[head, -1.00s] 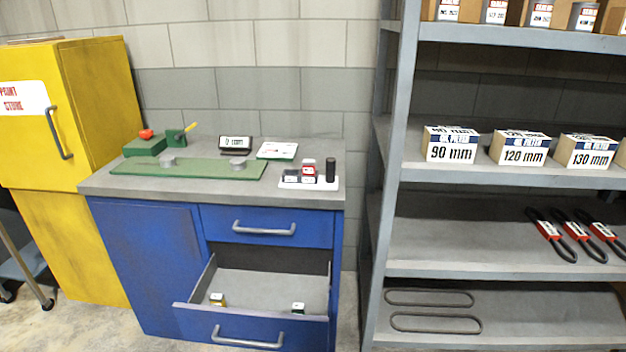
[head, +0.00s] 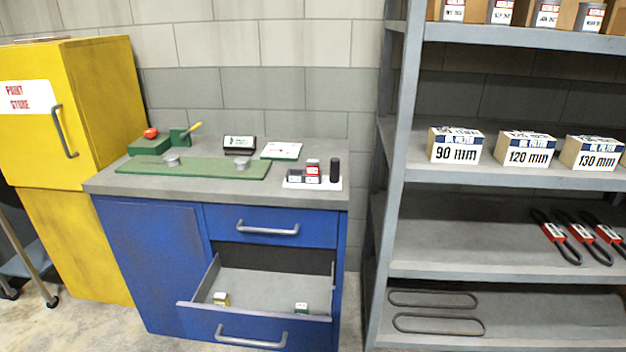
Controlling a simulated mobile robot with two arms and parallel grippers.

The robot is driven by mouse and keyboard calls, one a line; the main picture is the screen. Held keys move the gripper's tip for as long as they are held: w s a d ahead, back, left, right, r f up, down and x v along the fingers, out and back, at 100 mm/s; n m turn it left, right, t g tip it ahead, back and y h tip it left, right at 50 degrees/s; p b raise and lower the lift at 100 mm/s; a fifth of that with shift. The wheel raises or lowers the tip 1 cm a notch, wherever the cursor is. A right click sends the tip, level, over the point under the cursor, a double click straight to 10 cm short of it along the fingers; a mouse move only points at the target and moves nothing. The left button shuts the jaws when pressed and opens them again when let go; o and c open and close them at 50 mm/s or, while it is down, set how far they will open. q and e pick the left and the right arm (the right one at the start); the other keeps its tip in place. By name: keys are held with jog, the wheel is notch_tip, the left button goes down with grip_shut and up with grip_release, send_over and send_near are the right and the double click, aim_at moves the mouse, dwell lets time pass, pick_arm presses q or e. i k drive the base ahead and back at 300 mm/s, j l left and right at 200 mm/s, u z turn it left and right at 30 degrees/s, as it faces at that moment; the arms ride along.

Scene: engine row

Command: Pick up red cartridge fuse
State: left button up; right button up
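A small red-and-white labelled piece (head: 313,169) stands on a white plate (head: 330,184) at the right end of the grey bench top. It sits among dark pieces and a black cylinder (head: 334,170). It is too small to tell whether it is the red cartridge fuse. In the open lower drawer (head: 265,285) lie a small yellow-and-white piece (head: 221,298) at the left and a small green-and-white piece (head: 301,308) at the right; no red one shows in it. Neither of my grippers is in view.
The blue cabinet (head: 150,260) has its lower drawer pulled out towards me. A green mat (head: 200,170) and a green box with a red knob (head: 150,142) are on the bench. A yellow cabinet (head: 70,130) stands left, a grey shelf rack (head: 500,225) right.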

aim_at(312, 166)
jog(key=j+z, duration=0.2)
jog(key=z, duration=0.6)
jog(key=j+z, duration=0.25)
jog(key=j, duration=0.25)
jog(key=j+z, duration=0.3)
jog(key=j, duration=0.2)
jog(key=k+j+z, duration=0.1)
jog(key=j+z, duration=0.15)
jog(key=j, duration=0.25)
jog(key=k+j+z, duration=0.25)
jog(key=j, duration=0.25)
jog(key=i, duration=0.1)
